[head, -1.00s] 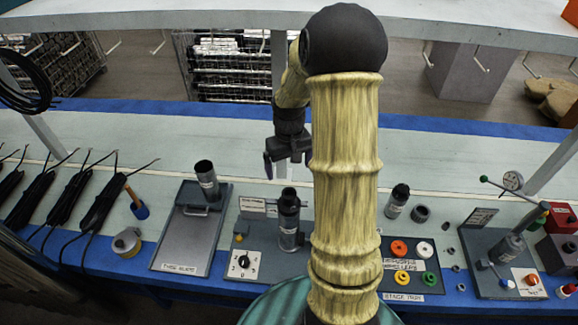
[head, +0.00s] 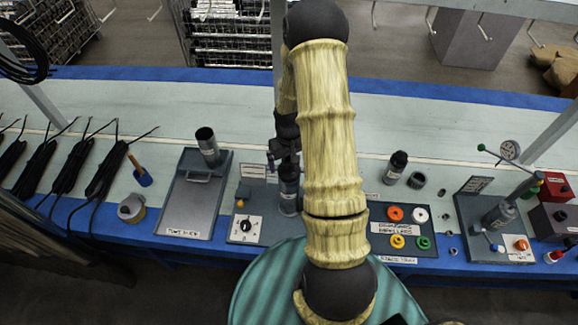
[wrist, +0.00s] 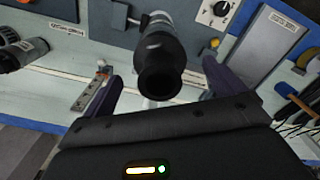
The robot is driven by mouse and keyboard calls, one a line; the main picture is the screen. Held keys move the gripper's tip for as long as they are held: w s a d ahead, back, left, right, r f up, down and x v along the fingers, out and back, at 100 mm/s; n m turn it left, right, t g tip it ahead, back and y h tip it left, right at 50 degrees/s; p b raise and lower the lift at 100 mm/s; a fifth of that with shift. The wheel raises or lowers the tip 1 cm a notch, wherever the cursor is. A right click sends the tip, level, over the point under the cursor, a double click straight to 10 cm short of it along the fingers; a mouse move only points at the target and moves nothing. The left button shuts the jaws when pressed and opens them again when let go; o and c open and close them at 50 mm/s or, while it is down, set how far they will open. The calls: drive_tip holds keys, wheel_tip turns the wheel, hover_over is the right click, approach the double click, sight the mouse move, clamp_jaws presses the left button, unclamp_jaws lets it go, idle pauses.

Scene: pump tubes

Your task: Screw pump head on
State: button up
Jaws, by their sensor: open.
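A grey pump tube (head: 289,196) stands upright in the fixture with the black dial, partly hidden by my arm and gripper in the head view. In the wrist view its black hollow-ended top (wrist: 160,62) lies between my two dark fingers. My gripper (head: 284,162) is open, lowered over this top, with a finger on either side; I cannot tell whether either touches it. A second tube with a black top (head: 397,166) stands to the right of my arm. A short dark ring-like piece (head: 416,180) stands next to it.
A grey plate (head: 190,205) with a dark-topped tube lies left of the fixture. A tray of coloured rings (head: 402,259) lies to the right, with a gauge stand (head: 497,215) beyond. Black cables (head: 70,170) lie at far left.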

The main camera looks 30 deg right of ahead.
sight(289, 168)
drive_tip(key=shift+f+p, duration=0.4)
drive_tip(key=shift+f, duration=1.85)
drive_tip(key=c, duration=1.4)
drive_tip(key=o, duration=0.5)
drive_tip(key=shift+c, duration=1.4)
drive_tip(key=m, duration=0.3)
